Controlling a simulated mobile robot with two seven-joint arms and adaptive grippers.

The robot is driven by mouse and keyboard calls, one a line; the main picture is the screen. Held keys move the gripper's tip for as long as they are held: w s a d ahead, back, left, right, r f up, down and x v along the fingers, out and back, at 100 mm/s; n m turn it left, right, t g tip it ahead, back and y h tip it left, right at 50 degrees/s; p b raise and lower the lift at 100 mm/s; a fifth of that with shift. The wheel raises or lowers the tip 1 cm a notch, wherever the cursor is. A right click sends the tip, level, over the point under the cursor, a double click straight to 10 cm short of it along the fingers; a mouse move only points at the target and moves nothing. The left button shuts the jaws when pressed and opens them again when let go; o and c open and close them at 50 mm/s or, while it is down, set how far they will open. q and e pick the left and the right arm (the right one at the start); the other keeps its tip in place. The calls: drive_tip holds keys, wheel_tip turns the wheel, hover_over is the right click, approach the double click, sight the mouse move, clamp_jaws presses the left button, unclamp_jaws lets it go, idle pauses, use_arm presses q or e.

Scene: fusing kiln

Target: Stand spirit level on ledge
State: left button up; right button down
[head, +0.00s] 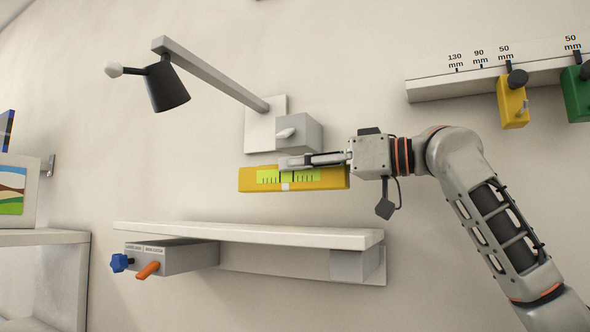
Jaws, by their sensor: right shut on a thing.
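The spirit level is a yellow bar (248,181) with a bright green vial window and dark marks. My right gripper (290,163) comes in from the right and is shut on the spirit level near its upper middle. The level is held roughly horizontal in the air, above the ledge and apart from it. The ledge (250,234) is a white shelf on the wall, and its top looks bare. My left gripper is not in view.
A grey box with a blue knob (120,262) and an orange lever (147,270) hangs under the ledge's left end. A wall lamp (168,86) on a long arm is above. A marked rail (455,85) with yellow and green blocks is upper right. A white shelf unit (45,238) stands left.

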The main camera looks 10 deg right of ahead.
sight(300, 187)
drive_tip(key=shift+s+r, duration=0.1)
drive_tip(key=shift+s, duration=0.15)
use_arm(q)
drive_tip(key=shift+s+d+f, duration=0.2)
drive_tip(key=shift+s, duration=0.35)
use_arm(e)
drive_tip(key=shift+d+f+b, duration=0.1)
drive_tip(key=shift+f+b, duration=0.45)
drive_tip(key=shift+f, duration=0.45)
wheel_tip(300, 187, down, 2)
drive_tip(key=shift+f+b, duration=0.15)
drive_tip(key=shift+b, duration=0.4)
drive_tip(key=shift+f+b, duration=0.35)
drive_tip(key=shift+f, duration=0.35)
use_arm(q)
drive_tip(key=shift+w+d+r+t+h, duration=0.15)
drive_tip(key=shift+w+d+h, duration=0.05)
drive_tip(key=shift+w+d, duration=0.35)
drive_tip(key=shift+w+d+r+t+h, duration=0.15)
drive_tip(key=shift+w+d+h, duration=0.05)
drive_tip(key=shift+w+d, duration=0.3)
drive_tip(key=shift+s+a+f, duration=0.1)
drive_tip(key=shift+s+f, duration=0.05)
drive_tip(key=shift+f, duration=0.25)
use_arm(e)
drive_tip(key=shift+f, duration=0.55)
